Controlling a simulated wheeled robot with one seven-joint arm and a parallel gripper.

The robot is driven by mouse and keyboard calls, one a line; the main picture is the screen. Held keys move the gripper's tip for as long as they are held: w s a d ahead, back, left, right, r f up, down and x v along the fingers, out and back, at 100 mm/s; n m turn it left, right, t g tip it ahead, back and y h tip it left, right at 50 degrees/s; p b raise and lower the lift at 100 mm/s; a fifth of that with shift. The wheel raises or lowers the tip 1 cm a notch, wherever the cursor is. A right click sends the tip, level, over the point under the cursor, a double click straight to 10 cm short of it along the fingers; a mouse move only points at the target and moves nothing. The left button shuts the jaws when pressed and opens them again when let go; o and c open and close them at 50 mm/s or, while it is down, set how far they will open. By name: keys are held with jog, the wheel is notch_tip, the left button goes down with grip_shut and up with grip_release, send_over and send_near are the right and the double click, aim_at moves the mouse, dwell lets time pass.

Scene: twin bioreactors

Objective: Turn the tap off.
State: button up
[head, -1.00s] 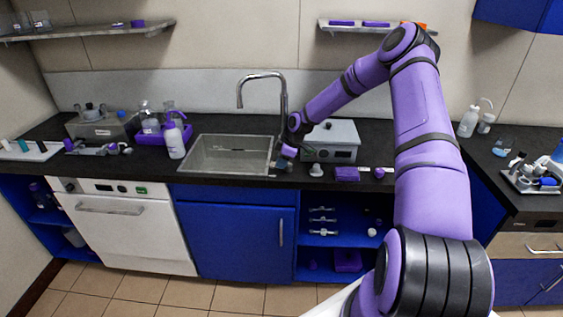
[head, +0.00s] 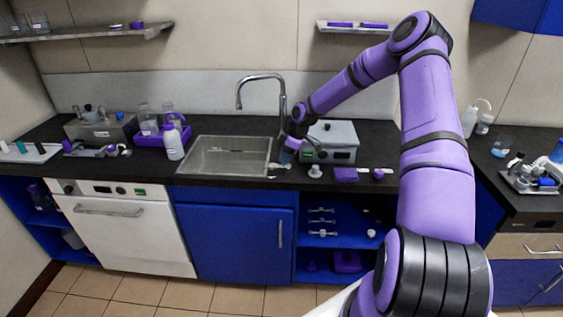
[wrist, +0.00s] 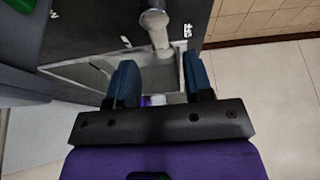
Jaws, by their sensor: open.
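The tap (head: 264,76) is a tall grey metal gooseneck behind the sink (head: 226,142), its spout arching left over the basin. The lower tap is partly hidden behind my arm. My gripper (head: 286,156) is low at the sink's right edge, in front of the tap. In the wrist view my gripper (wrist: 160,75) has its two blue fingers apart, with nothing held. A pale rounded piece on a stem (wrist: 158,30) shows beyond the fingers; I cannot tell whether it belongs to the tap. No water stream can be made out.
A grey box-shaped device (head: 333,141) stands right of my gripper. A purple block (head: 345,174) and a small white piece (head: 315,171) lie near the counter's front. A white bottle (head: 173,142) and a purple tray (head: 150,139) stand left of the sink.

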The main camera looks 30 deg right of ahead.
jog(key=v, duration=0.6)
jog(key=shift+r, duration=0.2)
jog(key=shift+s+d, duration=0.1)
jog(key=shift+d, duration=0.05)
notch_tip(320, 180, up, 14)
jog(key=m+g+h, duration=0.1)
jog(key=m+h, duration=0.1)
jog(key=h, duration=0.1)
send_over(290, 166)
jog(key=s+a, duration=0.8)
jog(key=s+a+r+m+h, duration=0.25)
jog(key=s+a+r, duration=0.25)
jog(key=s+r, duration=0.6)
jog(key=s+a+r+m+t, duration=0.1)
jog(key=s+r+m, duration=0.1)
jog(key=s, duration=0.5)
jog(key=s+a+r+m+t+y, duration=0.1)
jog(key=s+a+r+m, duration=0.1)
jog(key=s, duration=0.6)
jog(key=s+a+r+m+t+y, duration=0.1)
jog(key=s+r+m, duration=0.2)
jog(key=s, duration=0.5)
jog(key=shift+a+t, duration=0.4)
